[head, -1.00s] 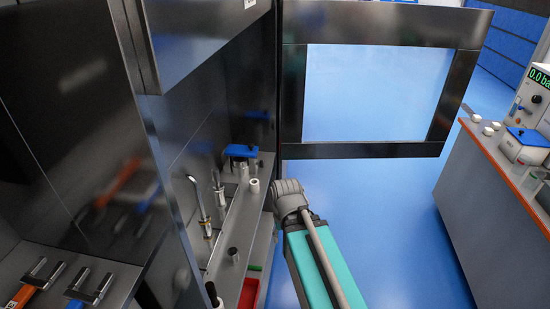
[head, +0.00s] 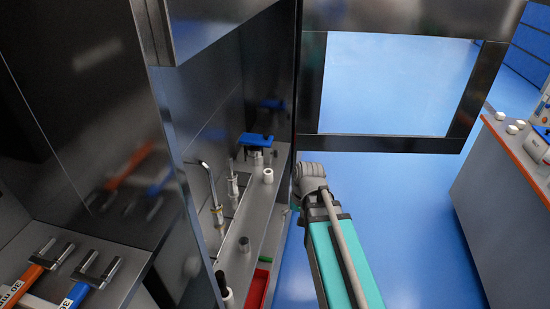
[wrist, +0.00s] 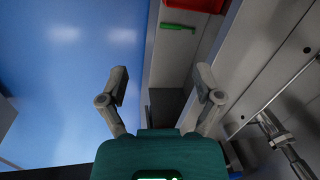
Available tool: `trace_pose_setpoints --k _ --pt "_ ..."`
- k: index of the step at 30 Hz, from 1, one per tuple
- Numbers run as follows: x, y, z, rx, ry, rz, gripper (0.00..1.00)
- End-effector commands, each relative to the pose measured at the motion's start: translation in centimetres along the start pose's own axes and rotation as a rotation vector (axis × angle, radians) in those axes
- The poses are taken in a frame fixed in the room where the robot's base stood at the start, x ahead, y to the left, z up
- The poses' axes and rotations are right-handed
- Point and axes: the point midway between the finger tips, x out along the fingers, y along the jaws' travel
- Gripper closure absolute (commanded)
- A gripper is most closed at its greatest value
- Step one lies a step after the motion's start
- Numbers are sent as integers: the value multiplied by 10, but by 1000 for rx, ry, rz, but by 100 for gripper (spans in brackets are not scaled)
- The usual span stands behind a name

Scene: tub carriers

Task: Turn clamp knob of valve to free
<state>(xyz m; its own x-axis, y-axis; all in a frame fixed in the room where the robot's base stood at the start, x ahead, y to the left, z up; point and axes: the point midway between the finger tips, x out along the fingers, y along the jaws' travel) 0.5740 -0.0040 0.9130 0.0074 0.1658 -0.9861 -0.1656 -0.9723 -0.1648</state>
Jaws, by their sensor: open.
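My gripper (wrist: 162,88) is open and empty in the wrist view, its two grey fingers spread wide over the edge of the cabinet. In the head view my arm reaches past the right side of the cabinet shelf; its fingers cannot be made out there. A blue-topped fitting (head: 256,140), possibly the valve, stands at the back of the shelf (head: 258,208), left of and beyond my arm's end. My gripper is apart from it. I cannot make out which part is the clamp knob, or its position.
A white cylinder (head: 268,176), a dark cylinder (head: 244,244) and upright metal pipes (head: 215,205) stand in the cabinet. A red tray (head: 258,288) lies lower down. The open windowed door (head: 390,144) is ahead. A counter (head: 500,200) stands right; blue floor between is clear.

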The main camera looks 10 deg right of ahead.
Motion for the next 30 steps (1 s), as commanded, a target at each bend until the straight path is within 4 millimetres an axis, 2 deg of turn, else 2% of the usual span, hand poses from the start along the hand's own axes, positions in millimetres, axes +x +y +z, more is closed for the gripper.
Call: trace_pose_setpoints --k 1,6,13,20,24,30 --pt "14 -1 -19 53 -4 -49 17" --pt "35 -10 -69 270 -39 -259 17" --pt "46 -11 -145 580 -141 -569 17" --pt "40 8 -223 853 -304 -875 17" --pt "28 32 -268 991 -431 -1053 17" --pt "9 67 -313 1114 -603 -1246 17"
